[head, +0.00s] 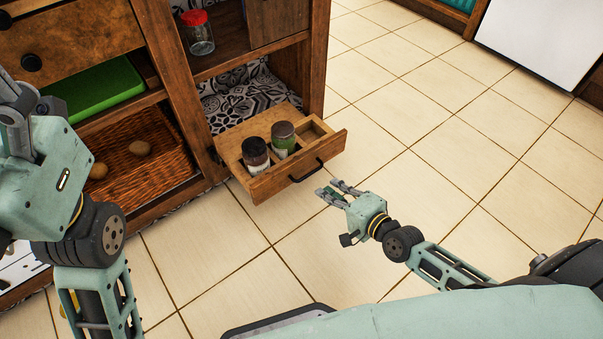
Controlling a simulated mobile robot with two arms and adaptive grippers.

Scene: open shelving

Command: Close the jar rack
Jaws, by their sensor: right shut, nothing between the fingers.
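The jar rack (262,188) is a small wooden pull-out drawer low in the shelving, and it stands out from the cabinet. My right gripper (328,190) is shut and empty, just in front of the rack's front, below and right of the handle. I see a small gap between them. My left gripper (14,112) is at the left edge, partly cut off, so its fingers are unclear.
A jar with a red lid (198,33) stands on the shelf above. At left are a wooden drawer (75,35), a green tray (95,92) and a wicker basket (150,180) with brown round items. The tiled floor (420,130) to the right is clear.

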